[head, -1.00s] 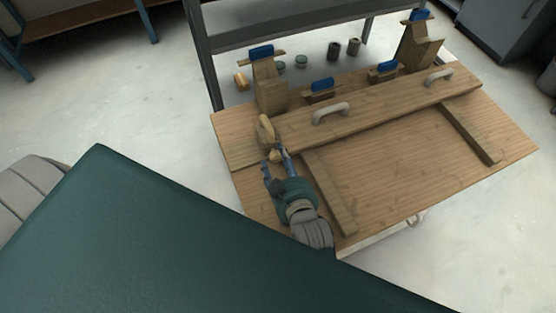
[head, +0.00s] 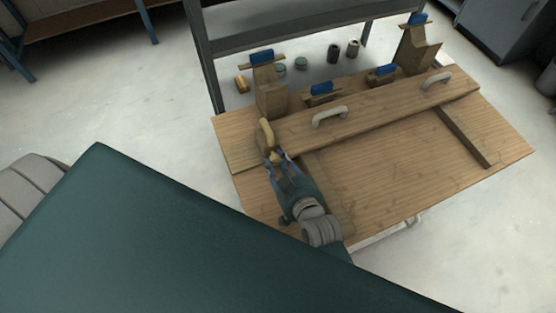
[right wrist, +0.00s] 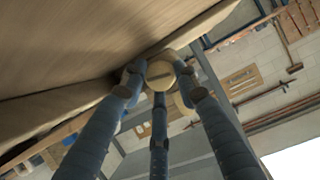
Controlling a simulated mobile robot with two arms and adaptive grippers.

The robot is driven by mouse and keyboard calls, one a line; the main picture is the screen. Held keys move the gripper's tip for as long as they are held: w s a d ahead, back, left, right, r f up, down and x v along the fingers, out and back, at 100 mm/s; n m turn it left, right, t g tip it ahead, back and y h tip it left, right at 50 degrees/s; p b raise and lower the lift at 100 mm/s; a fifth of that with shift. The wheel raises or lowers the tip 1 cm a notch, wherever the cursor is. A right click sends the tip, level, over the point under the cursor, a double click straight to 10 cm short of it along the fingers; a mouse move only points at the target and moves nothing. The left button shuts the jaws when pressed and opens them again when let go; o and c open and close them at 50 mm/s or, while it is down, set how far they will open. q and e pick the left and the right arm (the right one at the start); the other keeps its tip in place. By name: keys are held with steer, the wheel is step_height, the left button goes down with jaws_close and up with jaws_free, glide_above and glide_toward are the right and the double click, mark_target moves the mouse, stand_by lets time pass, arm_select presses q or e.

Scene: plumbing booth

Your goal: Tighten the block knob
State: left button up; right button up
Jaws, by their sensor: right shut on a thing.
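The tan wooden block (head: 265,134) stands upright at the left end of the long board on the bench. Its small round knob (head: 274,157) is on the near side, partly hidden by my fingers. My right gripper (head: 277,156) reaches it from the front with its blue fingers closed around the knob. In the right wrist view the pale round knob (right wrist: 160,71) sits between the fingertips of the gripper (right wrist: 159,80), beside the wooden underside. My left gripper is not in view.
The wooden bench top (head: 400,155) is largely clear at the right. The long board (head: 385,110) carries two grey handles (head: 330,115). Blue-topped wooden clamps (head: 268,85) stand behind it. Several small cylinders (head: 333,52) lie further back. A dark green surface (head: 170,235) fills the lower left.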

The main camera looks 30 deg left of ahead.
steer(key=shift+s+d+f, duration=0.1)
steer(key=shift+s+f, duration=0.05)
steer(key=shift+f, duration=0.2)
steer(key=o, duration=1.1)
steer(key=shift+r, duration=0.2)
